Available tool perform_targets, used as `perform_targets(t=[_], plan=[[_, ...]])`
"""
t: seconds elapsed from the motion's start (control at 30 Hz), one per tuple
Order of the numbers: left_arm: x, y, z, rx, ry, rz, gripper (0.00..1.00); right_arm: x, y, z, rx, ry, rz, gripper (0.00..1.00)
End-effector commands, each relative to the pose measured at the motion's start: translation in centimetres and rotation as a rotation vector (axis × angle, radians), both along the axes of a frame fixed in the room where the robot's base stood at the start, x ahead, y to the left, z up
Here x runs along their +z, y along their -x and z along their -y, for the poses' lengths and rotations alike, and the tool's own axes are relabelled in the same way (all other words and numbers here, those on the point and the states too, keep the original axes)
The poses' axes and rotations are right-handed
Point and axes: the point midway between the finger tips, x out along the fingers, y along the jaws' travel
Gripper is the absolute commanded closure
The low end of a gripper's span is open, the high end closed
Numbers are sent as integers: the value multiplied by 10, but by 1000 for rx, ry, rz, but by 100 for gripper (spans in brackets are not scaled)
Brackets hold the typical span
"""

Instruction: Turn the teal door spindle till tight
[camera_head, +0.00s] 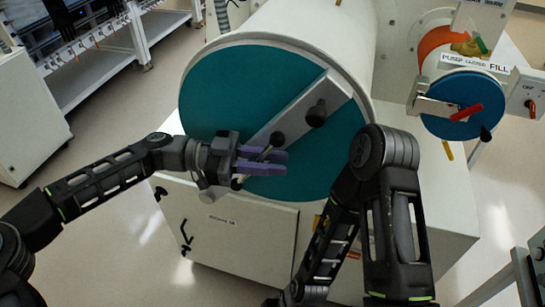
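The large round teal door (215,90) closes the front of a white cylinder, with a grey bar (300,108) set diagonally across it. A spindle handle shows low on the door as a thin rod with a dark knob at its upper end (277,138) and another at its lower end (237,183). My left gripper (264,161), with purple fingers, is at this rod, and the rod's middle is partly hidden by the fingers. I cannot tell whether the fingers grip it. My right arm bends down in front of the chamber; its gripper is out of view.
Another black knob (316,113) stands on the bar. A smaller blue round door (462,105) with a red handle is at the right. A white cabinet (245,235) stands below the chamber. Open floor lies at left; a rack edge (520,280) is at lower right.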

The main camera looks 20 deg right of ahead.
Motion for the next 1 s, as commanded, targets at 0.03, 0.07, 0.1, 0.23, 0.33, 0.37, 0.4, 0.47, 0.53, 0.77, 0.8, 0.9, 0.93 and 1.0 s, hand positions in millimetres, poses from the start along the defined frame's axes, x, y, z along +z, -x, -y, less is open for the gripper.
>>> perform_targets(t=[0.03, 0.07, 0.1, 0.23, 0.33, 0.37, 0.4, 0.47, 0.53, 0.77, 0.8, 0.9, 0.93, 1.0], plan=[[0, 0, 0, 0, 0, 0, 79, 0, 0, 0, 0, 0, 0, 26], [-1, 0, 0, 0, 0, 0, 79, 0, 0, 0, 0, 0, 0, 26], [-1, 0, 0, 0, 0, 0, 79, -1, 0, 0, 0, 0, 0, 26], [-1, 0, 0, 0, 0, 0, 83, 0, 0, 0, 0, 0, 0, 26], [-1, 0, 0, 1, 0, 0, 91, 0, 0, 0, 0, 0, 0, 26], [0, 0, 0, 1, 0, 0, 93, 0, 0, 0, 0, 0, 0, 26], [0, 0, 0, 1, 0, 0, 96, 0, 0, 0, 0, 0, 0, 26], [0, 0, 0, 1, 0, 0, 100, 0, 0, 0, 0, 0, 0, 26], [0, 0, 0, 1, 0, 0, 100, 0, 0, 0, 0, 0, 0, 26], [0, 0, 0, 1, 0, 0, 100, 0, 0, 0, 0, 0, 0, 26], [0, 0, 0, 1, 0, 0, 100, 0, 0, 0, 0, 0, 0, 26], [0, 0, 0, 1, 0, 0, 100, 0, 0, 0, 0, 0, 0, 26], [0, 0, 0, 1, 0, 0, 100, 0, 0, 0, 0, 0, 0, 26], [0, 0, 0, 1, 0, 0, 100, 0, 0, 0, 0, 0, 0, 26]])
